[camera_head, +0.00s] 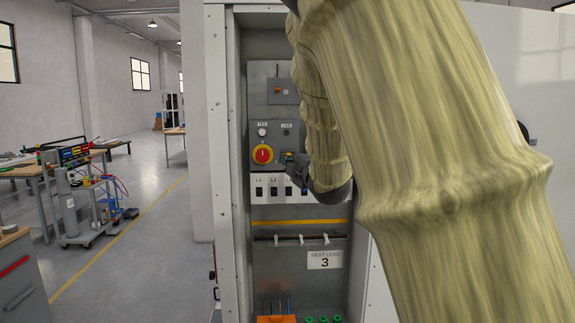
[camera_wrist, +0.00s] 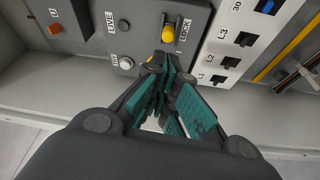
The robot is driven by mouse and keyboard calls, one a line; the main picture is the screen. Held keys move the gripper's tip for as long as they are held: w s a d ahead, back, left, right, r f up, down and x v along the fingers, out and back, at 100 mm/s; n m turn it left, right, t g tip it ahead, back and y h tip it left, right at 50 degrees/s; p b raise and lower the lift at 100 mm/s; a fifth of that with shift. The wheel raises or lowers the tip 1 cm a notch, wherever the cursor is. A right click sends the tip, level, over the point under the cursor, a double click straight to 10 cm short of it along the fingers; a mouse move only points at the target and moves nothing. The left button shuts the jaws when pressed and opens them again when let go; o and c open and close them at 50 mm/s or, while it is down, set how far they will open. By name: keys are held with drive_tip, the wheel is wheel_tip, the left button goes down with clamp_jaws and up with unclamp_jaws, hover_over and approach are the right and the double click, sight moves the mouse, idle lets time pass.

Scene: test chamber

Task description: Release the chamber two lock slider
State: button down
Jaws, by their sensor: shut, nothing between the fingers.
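The lock slider (camera_wrist: 168,33) is a yellow knob in a dark vertical slot beside the word LOCK in the wrist view. It is set in a grey control panel (camera_wrist: 142,14). My gripper (camera_wrist: 163,62) has its teal fingers together and empty, with the tips just below the yellow knob in the picture. I cannot tell whether they touch it. In the head view my gripper (camera_head: 296,166) is at the right side of the same panel (camera_head: 268,132), partly behind my arm. The slider is not clearly visible there.
A white strip with switches L1 to L3 (camera_wrist: 238,39) lies beside the slider. Cabinet side walls (camera_head: 222,120) bound the space. A NEXT LEAD 3 sign (camera_head: 324,260) hangs lower down.

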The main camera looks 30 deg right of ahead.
drive_tip(key=s, duration=0.3)
drive_tip(key=shift+s+a+f+b, duration=0.15)
drive_tip(key=shift+a+b, duration=0.1)
drive_tip(key=shift+b, duration=0.1)
drive_tip(key=shift+a, duration=0.1)
drive_tip(key=shift+f, duration=0.1)
